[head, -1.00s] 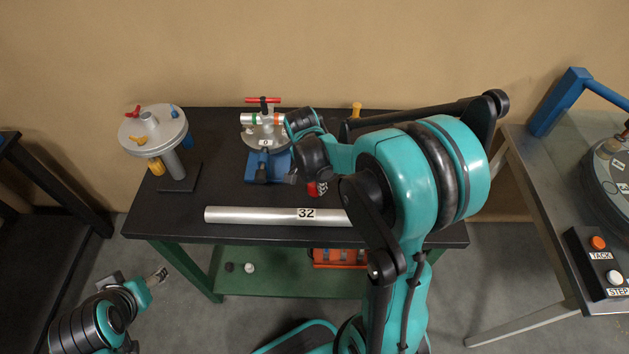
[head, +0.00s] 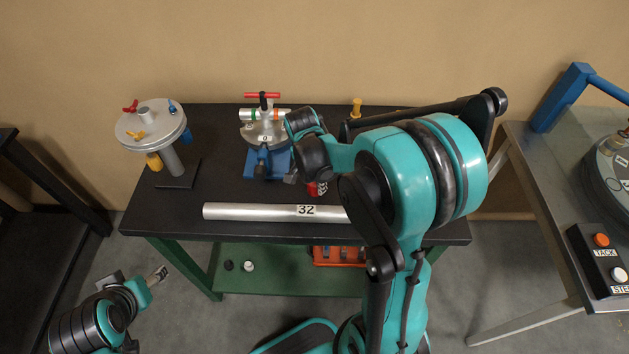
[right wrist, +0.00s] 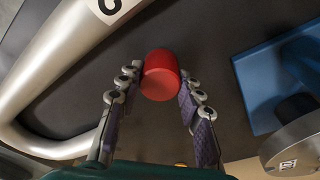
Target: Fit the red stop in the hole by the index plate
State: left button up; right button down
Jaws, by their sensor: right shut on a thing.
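The red stop (right wrist: 160,75), a short red cylinder, is held between the fingertips of my right gripper (right wrist: 158,84) in the right wrist view. In the head view a small part of the red stop (head: 317,189) shows beside my right wrist, over the bench right of the blue base. A round grey plate (head: 264,131) marked 0, apparently the index plate, stands on a blue base (head: 256,165) under a red cross handle (head: 262,95). My right arm covers part of this area, and I cannot make out the hole. My left gripper (head: 157,275) is low at left, away from the bench.
A silver tube (head: 255,212) marked 32 lies along the bench front. A grey disc stand (head: 150,125) with coloured knobs is at left. A yellow peg (head: 356,108) stands at the back. Bare bench (head: 215,170) lies between the stand and the blue base.

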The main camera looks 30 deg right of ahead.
jog(key=shift+s+f, duration=0.1)
jog(key=c, duration=0.9)
grip_release()
jog(key=r, duration=0.4)
jog(key=a+r, duration=0.1)
jog(key=r, duration=0.6)
jog(key=shift+s+a+r, duration=0.15)
jog(key=shift+a+r, duration=0.25)
jog(key=shift+s+a+f+n+t+y, duration=0.1)
jog(key=shift+s+a+n+t+y, duration=0.2)
jog(key=shift+s+a+n+t, duration=1.7)
jog(key=shift+s+a+f+n+t+y, duration=0.25)
jog(key=shift+s+a+n, duration=1)
jog(key=shift+n, duration=1.8)
jog(key=shift+s+a+n+t+y, duration=0.35)
jog(key=shift+s+a+n+t, duration=0.8)
jog(key=shift+s+n, duration=1.15)
